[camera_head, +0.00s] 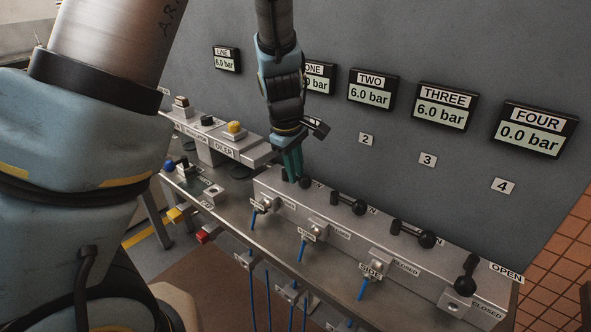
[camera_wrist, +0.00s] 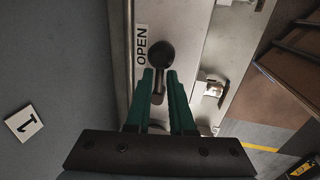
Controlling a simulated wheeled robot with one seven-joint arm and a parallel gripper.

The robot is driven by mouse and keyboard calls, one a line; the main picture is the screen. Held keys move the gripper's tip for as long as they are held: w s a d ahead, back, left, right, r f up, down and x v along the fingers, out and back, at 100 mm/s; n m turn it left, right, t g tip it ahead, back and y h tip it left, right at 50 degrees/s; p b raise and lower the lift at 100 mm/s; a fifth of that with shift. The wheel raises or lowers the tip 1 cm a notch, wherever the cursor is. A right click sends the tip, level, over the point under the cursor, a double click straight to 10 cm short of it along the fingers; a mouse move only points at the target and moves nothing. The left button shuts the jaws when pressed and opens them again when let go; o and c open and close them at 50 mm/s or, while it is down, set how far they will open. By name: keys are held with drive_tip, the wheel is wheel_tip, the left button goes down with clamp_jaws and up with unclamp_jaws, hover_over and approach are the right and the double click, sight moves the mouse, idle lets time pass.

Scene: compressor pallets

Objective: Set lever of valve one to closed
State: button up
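The black lever of valve one (camera_wrist: 157,88), with its round knob (camera_wrist: 161,54), lies by the OPEN label (camera_wrist: 141,46) in the wrist view. In the head view its knob (camera_head: 305,183) shows at the far left of the lever row. My gripper (camera_wrist: 159,80) has its two green fingers on either side of the lever shaft, just below the knob, with narrow gaps visible. In the head view my gripper (camera_head: 293,174) points down at this lever and partly hides it. Display ONE (camera_head: 319,78) reads 6.0 bar, partly covered by my arm.
The levers of valve two (camera_head: 349,203), valve three (camera_head: 415,234) and valve four (camera_head: 466,274) stand to the right on the same metal block (camera_head: 385,262). Valve four's lever is turned differently, and display FOUR (camera_head: 533,130) reads 0.0 bar. The grey wall (camera_head: 395,30) rises close behind.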

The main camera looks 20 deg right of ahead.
clamp_jaws()
idle(1.0)
